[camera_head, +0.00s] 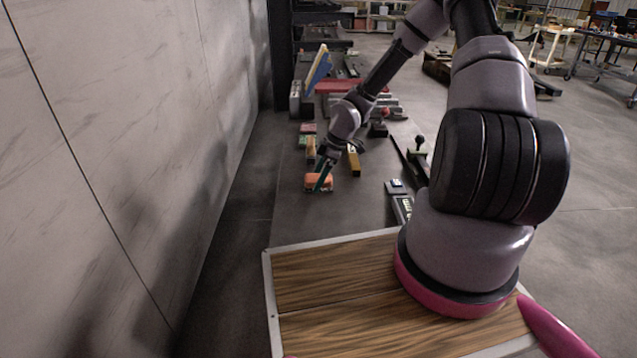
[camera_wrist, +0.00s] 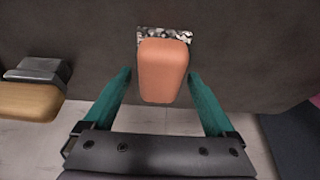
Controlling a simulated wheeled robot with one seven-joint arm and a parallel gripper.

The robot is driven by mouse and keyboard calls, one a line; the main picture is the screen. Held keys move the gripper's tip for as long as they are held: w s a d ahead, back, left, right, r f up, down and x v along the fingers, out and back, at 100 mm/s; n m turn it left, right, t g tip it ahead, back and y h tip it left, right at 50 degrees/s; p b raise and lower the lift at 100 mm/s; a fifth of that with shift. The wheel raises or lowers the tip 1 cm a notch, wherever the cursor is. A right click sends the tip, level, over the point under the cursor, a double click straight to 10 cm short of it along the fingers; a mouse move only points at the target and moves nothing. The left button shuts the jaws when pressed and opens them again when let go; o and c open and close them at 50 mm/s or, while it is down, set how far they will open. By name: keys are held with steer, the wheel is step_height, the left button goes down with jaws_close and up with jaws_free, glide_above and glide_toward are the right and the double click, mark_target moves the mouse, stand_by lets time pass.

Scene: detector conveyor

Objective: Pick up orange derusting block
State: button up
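The orange derusting block (camera_wrist: 163,70) lies between the two teal fingers of my gripper (camera_wrist: 160,85) in the wrist view. Small gaps show between the block and each finger, so the gripper is open around it. A speckled grey and white patch (camera_wrist: 165,34) shows at the block's far end. In the head view the orange block (camera_head: 313,182) lies on the dark surface, with a teal finger of my gripper (camera_head: 323,176) crossing in front of it. The other finger is hard to make out there.
A yellow-brown handled item (camera_head: 353,160) lies right of the block; a tan and grey item (camera_wrist: 30,98) shows left in the wrist view. Several tools lie behind. A black device (camera_head: 402,207) is nearer. A pale wall (camera_head: 120,150) stands left.

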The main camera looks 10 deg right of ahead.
jaws_close()
steer(key=shift+r, duration=5.05)
